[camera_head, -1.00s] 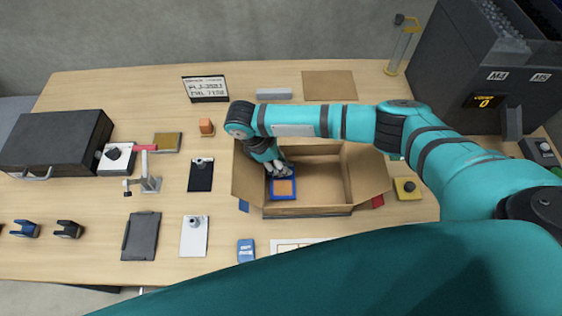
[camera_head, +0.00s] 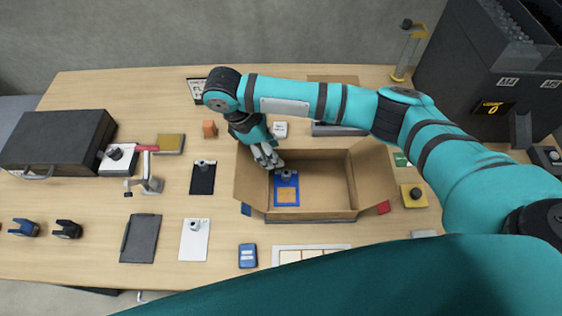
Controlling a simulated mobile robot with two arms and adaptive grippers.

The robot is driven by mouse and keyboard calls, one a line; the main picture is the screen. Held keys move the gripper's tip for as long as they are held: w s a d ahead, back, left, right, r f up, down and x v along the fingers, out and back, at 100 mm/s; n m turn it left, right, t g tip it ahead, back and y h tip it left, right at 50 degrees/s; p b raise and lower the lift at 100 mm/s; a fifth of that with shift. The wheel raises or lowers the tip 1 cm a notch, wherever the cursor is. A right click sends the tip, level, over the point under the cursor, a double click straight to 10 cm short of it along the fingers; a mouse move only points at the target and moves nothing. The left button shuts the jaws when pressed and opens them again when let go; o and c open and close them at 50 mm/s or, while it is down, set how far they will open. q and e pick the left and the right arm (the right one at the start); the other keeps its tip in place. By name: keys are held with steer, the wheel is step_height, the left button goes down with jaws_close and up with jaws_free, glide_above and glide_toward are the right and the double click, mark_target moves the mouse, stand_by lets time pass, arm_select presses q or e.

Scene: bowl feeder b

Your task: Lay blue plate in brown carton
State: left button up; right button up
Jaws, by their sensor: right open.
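The brown carton (camera_head: 328,205) stands open on the table with its flaps spread. The blue plate (camera_head: 294,184) lies inside it at the left end, apparently flat on the floor of the carton. It has a grey knob near its far edge and a tan square on its near part. My right gripper (camera_head: 268,160) is open and empty, above the carton's far left corner, just beyond the plate and apart from its knob. My left gripper is not in view.
A black plate with a knob (camera_head: 202,178) and a white plate with a knob (camera_head: 194,240) lie left of the carton. A yellow block with a black knob (camera_head: 413,195) is at its right. A blue box (camera_head: 247,256) lies in front. The carton's right half is empty.

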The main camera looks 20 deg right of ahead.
steer(key=v, duration=0.4)
